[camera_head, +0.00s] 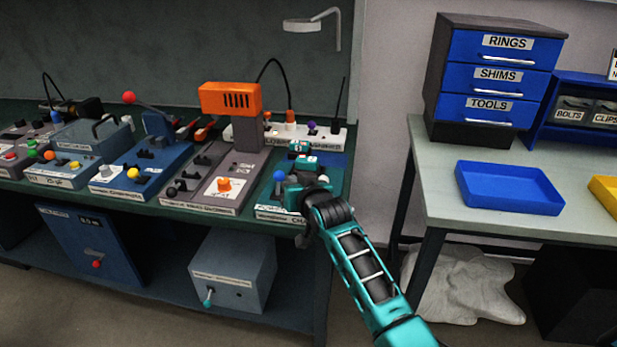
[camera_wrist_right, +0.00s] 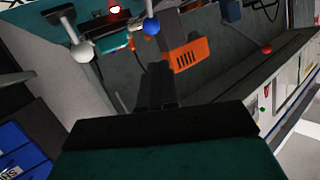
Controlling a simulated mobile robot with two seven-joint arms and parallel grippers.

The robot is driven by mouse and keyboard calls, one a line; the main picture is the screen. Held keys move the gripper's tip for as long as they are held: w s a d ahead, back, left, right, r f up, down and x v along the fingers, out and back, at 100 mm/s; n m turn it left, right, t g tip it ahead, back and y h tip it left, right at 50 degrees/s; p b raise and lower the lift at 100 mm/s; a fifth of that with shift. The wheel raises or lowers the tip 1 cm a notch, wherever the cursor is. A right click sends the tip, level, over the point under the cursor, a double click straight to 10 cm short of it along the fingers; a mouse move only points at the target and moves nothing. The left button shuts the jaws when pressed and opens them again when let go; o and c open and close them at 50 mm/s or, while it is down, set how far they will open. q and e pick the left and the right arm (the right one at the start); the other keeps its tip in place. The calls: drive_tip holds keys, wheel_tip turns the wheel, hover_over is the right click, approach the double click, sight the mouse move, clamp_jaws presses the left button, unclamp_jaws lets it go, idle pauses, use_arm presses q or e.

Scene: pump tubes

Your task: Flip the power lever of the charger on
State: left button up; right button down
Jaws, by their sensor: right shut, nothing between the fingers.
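The charger (camera_head: 280,214), a teal unit with a label starting "CHA", sits at the right end of the dark green bench. A lever with a blue ball knob (camera_head: 279,176) stands at its left side; the blue knob also shows in the right wrist view (camera_wrist_right: 151,26). A second lever with a white ball (camera_wrist_right: 83,53) stands to its left there, near a small lit red lamp (camera_wrist_right: 115,9). My right gripper (camera_head: 302,186) is over the charger and hides much of it. Its fingers (camera_wrist_right: 156,88) are shut and empty, apart from both knobs in the wrist view. My left gripper is out of view.
Left of the charger stands a grey unit with an orange head (camera_head: 231,99). A white power strip (camera_head: 285,134) lies behind. Several other devices fill the bench leftward. A separate table (camera_head: 440,205) at right holds a blue tray (camera_head: 508,188) and drawers (camera_head: 495,76).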

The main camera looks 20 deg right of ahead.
drive_tip(key=s+r, duration=0.4)
drive_tip(key=s, duration=0.1)
drive_tip(key=shift+s+d+p, duration=0.3)
drive_tip(key=shift+d, duration=0.1)
drive_tip(key=s+a+f+n+g+y, duration=0.1)
drive_tip(key=s+a+f+n+g, duration=0.1)
drive_tip(key=s+f, duration=0.8)
drive_tip(key=s+a+f+n+g+y, duration=0.1)
drive_tip(key=s+a+f+n+g, duration=0.1)
drive_tip(key=s+f, duration=0.8)
drive_tip(key=s+a, duration=0.1)
drive_tip(key=s, duration=0.6)
drive_tip(key=shift+f+n, duration=0.3)
drive_tip(key=shift+f, duration=0.1)
